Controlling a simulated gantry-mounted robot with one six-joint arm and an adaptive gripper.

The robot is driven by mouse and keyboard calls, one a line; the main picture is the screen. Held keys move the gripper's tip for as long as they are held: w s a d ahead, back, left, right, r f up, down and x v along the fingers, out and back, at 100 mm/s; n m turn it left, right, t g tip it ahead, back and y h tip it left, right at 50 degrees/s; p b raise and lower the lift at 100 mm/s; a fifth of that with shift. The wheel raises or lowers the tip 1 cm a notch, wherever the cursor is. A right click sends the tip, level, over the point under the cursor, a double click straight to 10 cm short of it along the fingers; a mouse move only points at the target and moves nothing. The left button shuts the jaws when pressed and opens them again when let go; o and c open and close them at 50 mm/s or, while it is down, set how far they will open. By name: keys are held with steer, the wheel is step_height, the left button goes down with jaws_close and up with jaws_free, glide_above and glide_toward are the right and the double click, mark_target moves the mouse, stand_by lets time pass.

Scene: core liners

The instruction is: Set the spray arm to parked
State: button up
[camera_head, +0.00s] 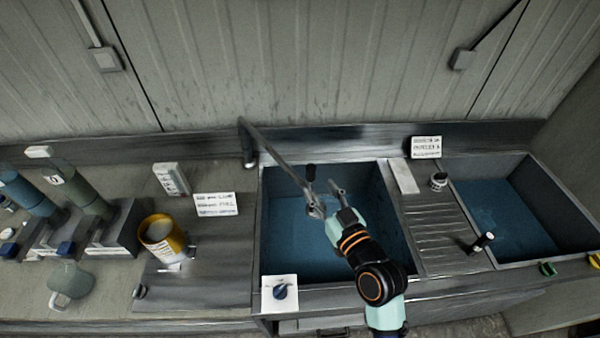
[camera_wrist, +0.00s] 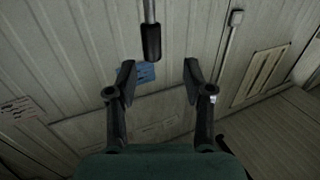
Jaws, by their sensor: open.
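The spray arm (camera_head: 275,153) is a thin grey metal rod. It runs from a post at the back left of the left basin, slanting forward and right over that basin. A black grip (camera_head: 310,172) shows near its outer end, close to my gripper. My gripper (camera_head: 322,190) is open and empty over the left basin. In the wrist view, the rod and its black grip (camera_wrist: 152,42) hang in line with the gap between my open fingers (camera_wrist: 160,74), just past the fingertips. I cannot tell whether a finger touches the arm.
A ribbed drainboard (camera_head: 437,228) and a right basin (camera_head: 575,190) lie to the right. A yellow container (camera_head: 161,240) and a written card (camera_head: 215,205) stand left.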

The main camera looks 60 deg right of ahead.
mark_target(313, 174)
steer(key=shift+d, duration=0.6)
steer(key=p+x, duration=0.1)
steer(key=x, duration=0.5)
steer(key=shift+w+d, duration=0.25)
steer(key=shift+d, duration=0.05)
jaws_close()
